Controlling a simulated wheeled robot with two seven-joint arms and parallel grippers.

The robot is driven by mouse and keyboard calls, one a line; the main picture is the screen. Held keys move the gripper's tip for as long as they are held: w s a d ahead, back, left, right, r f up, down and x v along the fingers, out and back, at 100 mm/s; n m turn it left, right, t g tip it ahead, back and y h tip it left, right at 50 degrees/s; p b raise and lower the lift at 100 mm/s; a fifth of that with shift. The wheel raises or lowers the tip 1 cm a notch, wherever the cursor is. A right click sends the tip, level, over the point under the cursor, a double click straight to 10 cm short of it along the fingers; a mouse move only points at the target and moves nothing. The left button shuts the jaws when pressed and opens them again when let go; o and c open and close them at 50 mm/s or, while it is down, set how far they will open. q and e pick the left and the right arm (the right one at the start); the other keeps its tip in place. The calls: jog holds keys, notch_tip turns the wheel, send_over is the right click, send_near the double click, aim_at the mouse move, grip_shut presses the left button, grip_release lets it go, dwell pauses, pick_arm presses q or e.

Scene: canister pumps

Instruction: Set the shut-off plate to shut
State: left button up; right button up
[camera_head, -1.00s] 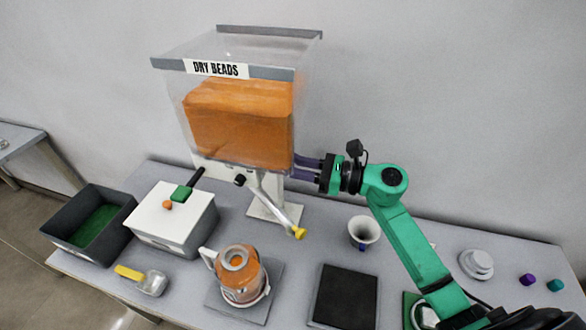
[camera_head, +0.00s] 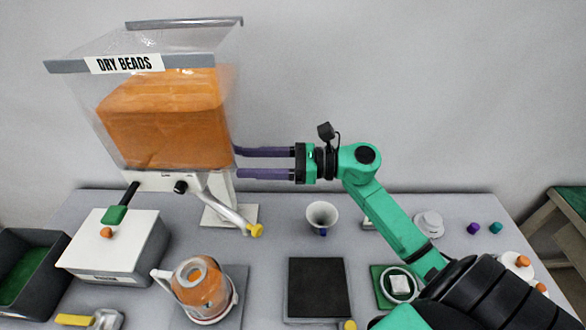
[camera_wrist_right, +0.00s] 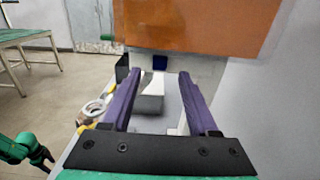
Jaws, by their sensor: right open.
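The bead dispenser (camera_head: 165,120), labelled DRY BEADS, has a clear hopper filled with orange beads. Below the hopper is a white band (camera_head: 152,180) with a black knob (camera_head: 180,187); I cannot tell the shut-off plate's position from it. A slanted spout with a yellow tip (camera_head: 256,230) hangs below. My right gripper (camera_head: 237,160) is open, its two purple fingers pointing left at the hopper's lower right edge, with nothing between them. In the right wrist view, a small dark blue piece (camera_wrist_right: 160,62) shows ahead under the hopper, between the fingers' lines.
A glass jug (camera_head: 200,287) with orange content stands on a grey pad below the spout. A white box (camera_head: 115,245) and a dark bin (camera_head: 30,270) are at left. A white cup (camera_head: 322,215) and a black mat (camera_head: 318,288) lie below my right gripper.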

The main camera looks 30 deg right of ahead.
pick_arm(q)
notch_tip(320, 180, down, 4)
jog(key=b, duration=0.2)
jog(key=shift+b, duration=0.4)
pick_arm(e)
jog(key=v, duration=0.8)
jog(key=shift+s+d, duration=0.25)
jog(key=shift+d, duration=0.05)
